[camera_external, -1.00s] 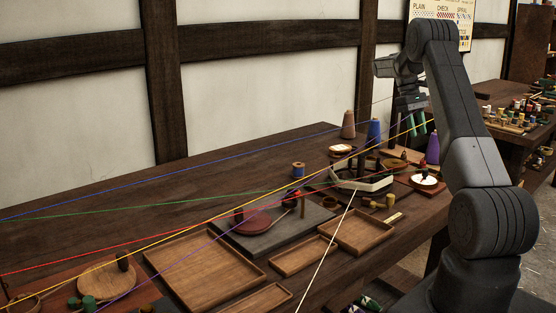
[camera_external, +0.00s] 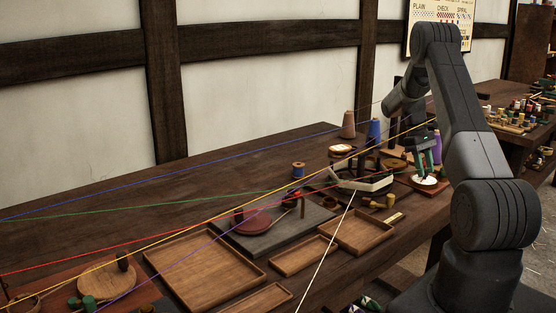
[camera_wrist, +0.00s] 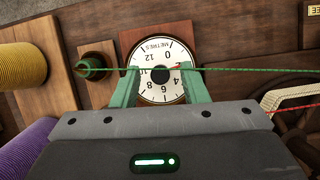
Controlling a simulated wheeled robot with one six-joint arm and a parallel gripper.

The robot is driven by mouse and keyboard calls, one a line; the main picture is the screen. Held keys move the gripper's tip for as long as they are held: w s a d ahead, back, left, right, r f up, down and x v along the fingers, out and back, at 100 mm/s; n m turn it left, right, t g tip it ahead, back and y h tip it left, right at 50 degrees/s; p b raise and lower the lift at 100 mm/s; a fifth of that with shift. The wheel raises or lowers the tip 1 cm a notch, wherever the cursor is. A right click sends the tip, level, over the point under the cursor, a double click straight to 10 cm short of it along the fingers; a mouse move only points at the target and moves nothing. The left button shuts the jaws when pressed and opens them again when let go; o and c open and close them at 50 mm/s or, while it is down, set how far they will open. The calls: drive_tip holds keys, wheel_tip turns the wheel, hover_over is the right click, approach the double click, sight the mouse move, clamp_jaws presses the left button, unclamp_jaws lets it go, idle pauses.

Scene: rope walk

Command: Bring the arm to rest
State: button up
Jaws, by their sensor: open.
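My gripper (camera_external: 426,160) has green fingers and is low over the right part of the bench. Its fingers are spread open above a round white dial (camera_external: 424,180). In the wrist view the fingers (camera_wrist: 160,88) stand apart on either side of the dial (camera_wrist: 161,56), which is marked METRES. A green cord (camera_wrist: 250,69) runs across the dial between the fingers. Nothing else shows between the fingers. I cannot tell whether the fingers touch the dial.
Coloured cords stretch over the bench (camera_external: 110,190) to the left. Wooden trays (camera_external: 205,272) lie at the front left.

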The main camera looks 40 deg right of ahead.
drive_tip(key=shift+r, duration=0.1)
drive_tip(key=b+v, duration=0.2)
drive_tip(key=v, duration=1.2)
drive_tip(key=p+x, duration=0.2)
drive_tip(key=x, duration=1.2)
drive_tip(key=shift+s, duration=0.1)
drive_tip(key=n+h, duration=0.1)
drive_tip(key=n, duration=0.2)
drive_tip(key=shift+a+p, duration=0.2)
drive_tip(key=shift+p, duration=0.2)
drive_tip(key=n+h+p, duration=0.1)
drive_tip(key=n, duration=0.2)
drive_tip(key=n+t+h, duration=0.1)
drive_tip(key=n, duration=0.2)
drive_tip(key=shift+a+p, duration=0.1)
drive_tip(key=shift+p, duration=0.3)
drive_tip(key=shift+w+r+n+h, duration=0.2)
drive_tip(key=shift+r+n+h, duration=0.1)
drive_tip(key=shift+n+h, duration=0.15)
drive_tip(key=b+v, duration=0.2)
drive_tip(key=v, duration=0.9)
drive_tip(key=shift+s, duration=0.2)
drive_tip(key=shift+r, duration=0.1)
drive_tip(key=shift+c, duration=0.2)
